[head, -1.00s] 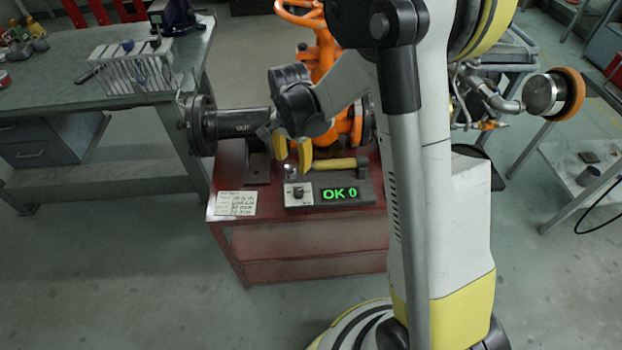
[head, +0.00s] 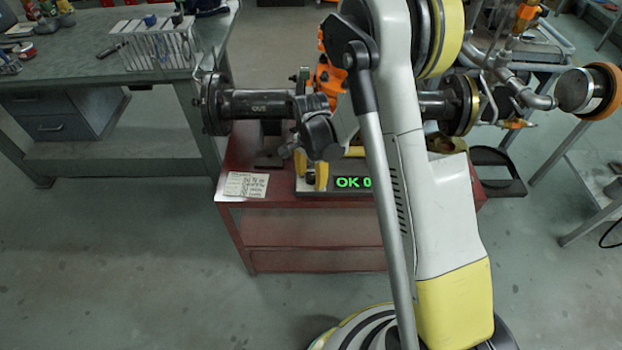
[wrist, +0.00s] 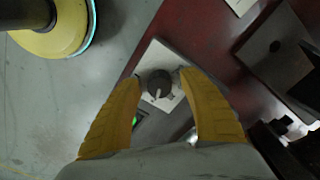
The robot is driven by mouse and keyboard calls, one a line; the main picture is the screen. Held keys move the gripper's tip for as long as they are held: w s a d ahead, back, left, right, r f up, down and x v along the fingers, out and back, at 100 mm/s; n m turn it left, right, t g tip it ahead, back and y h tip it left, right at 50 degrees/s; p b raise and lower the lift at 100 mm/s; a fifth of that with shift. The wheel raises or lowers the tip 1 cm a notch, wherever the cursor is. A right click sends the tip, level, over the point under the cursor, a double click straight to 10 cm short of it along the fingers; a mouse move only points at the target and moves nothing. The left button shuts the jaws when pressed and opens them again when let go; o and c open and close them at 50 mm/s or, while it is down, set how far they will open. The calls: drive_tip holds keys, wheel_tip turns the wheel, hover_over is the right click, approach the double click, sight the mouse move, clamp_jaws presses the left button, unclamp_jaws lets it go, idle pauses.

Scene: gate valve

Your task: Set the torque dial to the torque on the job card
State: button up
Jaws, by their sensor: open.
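The torque dial (wrist: 158,84) is a dark round knob with a pale pointer line on a light square plate (wrist: 151,60). In the wrist view it sits between the two yellow fingertips of my open gripper (wrist: 158,76). I cannot tell whether the fingers touch it. In the head view my gripper (head: 311,176) is over the left end of the dial's box and hides the dial.
The red cart (head: 285,258) carries the box and card. A dark pipe (head: 258,103) marked "OUT" runs above it, close to my wrist. A dark block (wrist: 272,60) stands near the dial. A workbench (head: 72,70) is at the left. Floor in front is clear.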

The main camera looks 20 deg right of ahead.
clamp_jaws()
drive_tip(key=shift+n, duration=0.4)
drive_tip(key=n, duration=0.3)
drive_tip(key=shift+n, duration=0.4)
drive_tip(key=n, duration=0.9)
drive_tip(key=shift+n, duration=2)
